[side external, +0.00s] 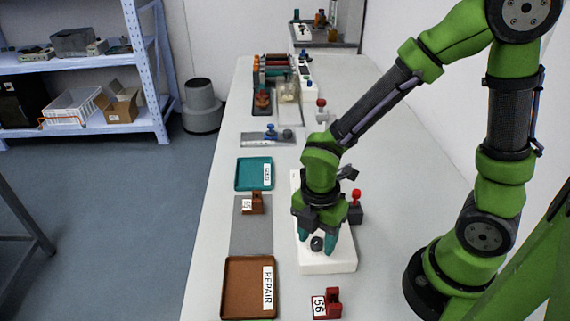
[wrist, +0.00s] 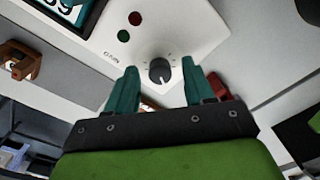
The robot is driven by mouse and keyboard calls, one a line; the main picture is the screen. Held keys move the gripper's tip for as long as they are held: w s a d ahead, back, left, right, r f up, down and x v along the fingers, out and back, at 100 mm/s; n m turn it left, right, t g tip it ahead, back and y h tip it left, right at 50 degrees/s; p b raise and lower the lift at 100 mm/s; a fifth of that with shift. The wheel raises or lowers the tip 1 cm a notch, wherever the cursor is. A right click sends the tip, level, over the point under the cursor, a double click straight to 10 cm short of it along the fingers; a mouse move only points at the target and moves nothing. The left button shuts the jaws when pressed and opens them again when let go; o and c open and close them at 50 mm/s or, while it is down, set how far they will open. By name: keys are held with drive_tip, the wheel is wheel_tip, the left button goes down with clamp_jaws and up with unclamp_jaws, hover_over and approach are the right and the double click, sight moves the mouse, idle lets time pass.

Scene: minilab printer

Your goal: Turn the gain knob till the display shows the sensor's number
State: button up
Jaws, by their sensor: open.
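The black gain knob (wrist: 160,70) sits on a white panel with tick marks and the word GAIN. It also shows in the side view (side external: 317,243). My gripper (wrist: 159,66) is open, its two teal fingers on either side of the knob with visible gaps in the wrist view. The display (wrist: 65,8) is at the top left of the wrist view, cut off, so its full number cannot be read. A red block with a card reading 56 (side external: 320,306) and a brown block with a numbered card (side external: 247,204) stand nearby; I cannot tell which is the sensor.
A brown tray marked REPAIR (side external: 232,290) and a teal tray (side external: 243,174) lie left of the white unit (side external: 335,264). A red-topped part (side external: 356,200) stands right behind my gripper. Red and green round marks (wrist: 129,27) are beside the knob.

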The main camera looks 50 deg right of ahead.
clamp_jaws()
idle(0.3)
drive_tip(key=shift+m, duration=0.3)
drive_tip(key=m, duration=0.3)
drive_tip(key=shift+m, duration=0.3)
drive_tip(key=m, duration=0.4)
drive_tip(key=shift+m, duration=0.3)
drive_tip(key=m, duration=0.4)
drive_tip(key=shift+m, duration=0.3)
drive_tip(key=m, duration=0.4)
drive_tip(key=shift+m, duration=0.3)
